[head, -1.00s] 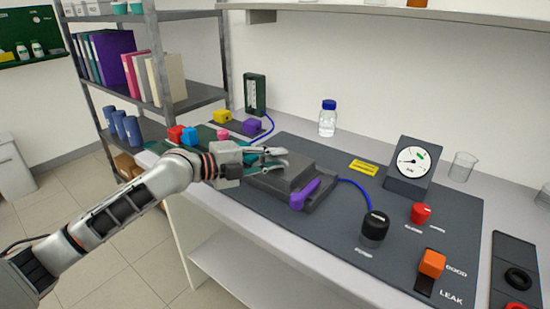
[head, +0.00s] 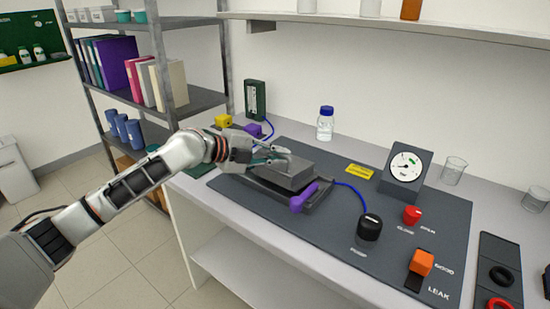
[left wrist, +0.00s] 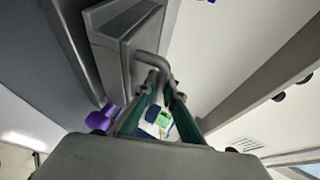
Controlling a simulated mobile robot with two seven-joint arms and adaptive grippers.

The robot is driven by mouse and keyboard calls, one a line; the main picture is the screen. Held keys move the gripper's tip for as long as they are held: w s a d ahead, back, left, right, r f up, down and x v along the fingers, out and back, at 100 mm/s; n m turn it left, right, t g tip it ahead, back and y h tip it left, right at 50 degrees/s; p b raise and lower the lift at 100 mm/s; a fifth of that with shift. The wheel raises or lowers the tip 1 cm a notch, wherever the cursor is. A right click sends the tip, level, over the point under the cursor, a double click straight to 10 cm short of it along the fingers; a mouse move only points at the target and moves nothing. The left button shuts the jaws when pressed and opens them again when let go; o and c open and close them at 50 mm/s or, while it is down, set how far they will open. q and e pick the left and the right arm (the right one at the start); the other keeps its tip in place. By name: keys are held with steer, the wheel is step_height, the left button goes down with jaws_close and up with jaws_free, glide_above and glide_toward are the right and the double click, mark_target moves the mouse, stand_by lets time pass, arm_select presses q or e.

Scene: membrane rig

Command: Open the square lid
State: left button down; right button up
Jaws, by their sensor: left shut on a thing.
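The square lid (head: 288,175) is a grey block on a dark grey base (head: 258,186) on the bench mat. It looks tilted, with its left side a little off the base. A purple latch (head: 303,197) sits at its front right and also shows in the left wrist view (left wrist: 101,118). My left gripper (head: 277,156) reaches in over the lid from the left. In the left wrist view, its green-lined fingers (left wrist: 157,92) are shut on the lid's grey bar handle (left wrist: 152,61). The lid's hinge is hidden. My right gripper is not in view.
A blue tube runs to a black pump knob (head: 369,227). A gauge (head: 405,169), red knob (head: 412,215) and orange switch (head: 421,262) stand at right. A blue-capped bottle (head: 325,122) is behind. A shelf rack (head: 165,60) stands at left.

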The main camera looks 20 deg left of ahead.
arm_select(q)
steer(key=w+r, duration=0.1)
steer(key=w+d+r+p, duration=0.1)
steer(key=r, duration=0.1)
steer(key=shift+w+g, duration=0.25)
steer(key=shift+g, duration=0.05)
steer(key=w+d+r, duration=0.2)
steer(key=w+r, duration=0.1)
steer(key=w, duration=0.3)
steer(key=shift+r+b, duration=0.2)
steer(key=shift+b, duration=0.2)
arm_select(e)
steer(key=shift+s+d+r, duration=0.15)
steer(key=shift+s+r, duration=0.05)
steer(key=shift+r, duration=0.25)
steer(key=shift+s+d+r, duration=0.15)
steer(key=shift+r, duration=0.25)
arm_select(q)
steer(key=shift+w, duration=0.2)
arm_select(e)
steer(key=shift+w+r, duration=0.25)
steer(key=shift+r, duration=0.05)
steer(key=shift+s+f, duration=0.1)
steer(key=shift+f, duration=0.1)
arm_select(q)
steer(key=c, duration=2.4)
jaws_free()
steer(key=shift+d+f, duration=0.1)
steer(key=shift+f, duration=0.1)
